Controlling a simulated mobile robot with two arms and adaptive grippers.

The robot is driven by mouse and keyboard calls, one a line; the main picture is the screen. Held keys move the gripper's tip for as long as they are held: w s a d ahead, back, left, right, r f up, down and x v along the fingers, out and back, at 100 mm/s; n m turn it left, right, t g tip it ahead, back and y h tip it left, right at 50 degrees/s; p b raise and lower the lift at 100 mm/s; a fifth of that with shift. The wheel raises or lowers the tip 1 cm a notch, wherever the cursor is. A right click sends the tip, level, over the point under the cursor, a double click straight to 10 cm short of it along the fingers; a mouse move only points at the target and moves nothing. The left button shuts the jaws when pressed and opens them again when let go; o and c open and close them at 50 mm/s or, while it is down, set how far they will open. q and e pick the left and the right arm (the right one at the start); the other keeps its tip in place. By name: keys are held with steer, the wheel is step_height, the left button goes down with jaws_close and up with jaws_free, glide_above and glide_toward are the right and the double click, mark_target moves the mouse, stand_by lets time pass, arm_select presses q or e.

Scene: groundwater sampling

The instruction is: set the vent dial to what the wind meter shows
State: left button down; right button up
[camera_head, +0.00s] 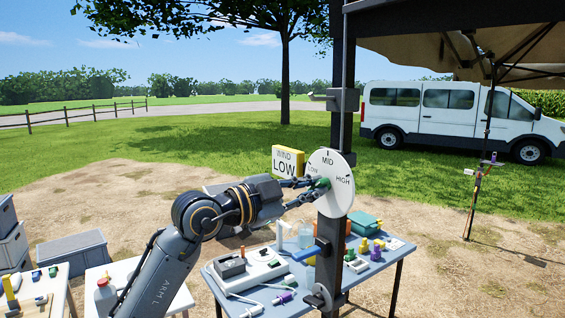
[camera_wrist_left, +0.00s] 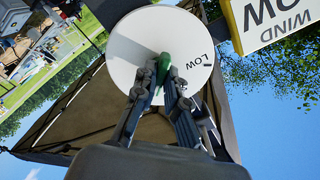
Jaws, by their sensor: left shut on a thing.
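The wind meter (camera_head: 287,162) is a yellow-edged sign that reads "WIND LOW", left of the dial in the head view; part of it shows in the left wrist view (camera_wrist_left: 270,22). The vent dial (camera_head: 336,202) is a white disc on a dark post, marked LOW, MID and HIGH; its face also shows in the left wrist view (camera_wrist_left: 125,55). My left gripper (camera_head: 322,186) is shut on the green dial knob (camera_wrist_left: 164,65) at the dial's middle. The fingers partly cover the knob, and I cannot tell exactly which mark it points to. My right gripper is not in view.
A blue-grey table (camera_head: 375,268) with a grey instrument, bottles and small coloured parts stands below the dial. The dark canopy post (camera_head: 343,120) rises behind the disc. White tables stand at the lower left. A white van (camera_head: 440,115) is parked far behind.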

arm_select(q)
steer(key=n+p, duration=0.2)
steer(key=p, duration=0.1)
steer(key=shift+r+n, duration=0.25)
steer(key=shift+n, duration=0.15)
steer(key=shift+f+n, duration=0.1)
steer(key=shift+n, duration=0.3)
steer(key=shift+f+n, duration=0.2)
steer(key=shift+n, duration=1.5)
steer(key=n, duration=0.6)
steer(key=shift+d+r, duration=0.1)
steer(key=shift+n, duration=0.6)
